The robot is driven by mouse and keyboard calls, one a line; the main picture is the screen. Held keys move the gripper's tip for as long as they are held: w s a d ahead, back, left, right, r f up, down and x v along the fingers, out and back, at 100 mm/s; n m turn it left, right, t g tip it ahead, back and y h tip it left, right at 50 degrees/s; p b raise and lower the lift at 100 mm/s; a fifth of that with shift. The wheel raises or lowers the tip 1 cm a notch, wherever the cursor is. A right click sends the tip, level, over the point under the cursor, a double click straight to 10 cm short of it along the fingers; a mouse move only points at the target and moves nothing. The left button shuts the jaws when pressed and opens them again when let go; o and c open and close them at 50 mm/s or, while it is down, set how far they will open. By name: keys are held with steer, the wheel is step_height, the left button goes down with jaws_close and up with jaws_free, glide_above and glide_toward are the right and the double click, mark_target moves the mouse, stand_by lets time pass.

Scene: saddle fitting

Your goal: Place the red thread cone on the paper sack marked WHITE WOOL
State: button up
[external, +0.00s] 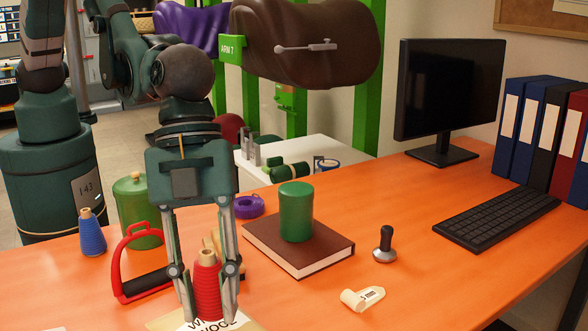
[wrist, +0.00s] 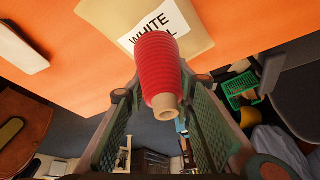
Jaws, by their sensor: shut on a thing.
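The red thread cone (external: 207,290) is upright between the fingers of my gripper (external: 208,308), which is shut on it. In the wrist view the cone (wrist: 158,62) shows its red ribbed side and tan tip, between the two fingers (wrist: 160,88). The tan paper sack (external: 165,322) lies at the front edge of the external view, partly cut off. Its white label, partly covered by the cone, reads WHITE in the wrist view, where the sack (wrist: 105,15) is at the top. The cone's base is over the label; I cannot tell whether it touches.
A red stirrup (external: 127,262) stands close left of my gripper, with a blue thread cone (external: 92,235) and green canister (external: 136,205) behind. A green cylinder (external: 296,212) stands on a brown book (external: 262,243). A tamper (external: 384,245) and cream tag (external: 358,300) are right.

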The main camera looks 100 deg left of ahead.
mark_target(202, 250)
steer(key=shift+f, duration=1.15)
steer(key=shift+f, duration=0.1)
steer(key=o, duration=1.1)
steer(key=shift+r, duration=0.2)
steer(key=shift+p+v, duration=0.55)
steer(key=shift+v, duration=5.4)
steer(key=shift+s, duration=0.1)
steer(key=shift+a, duration=0.2)
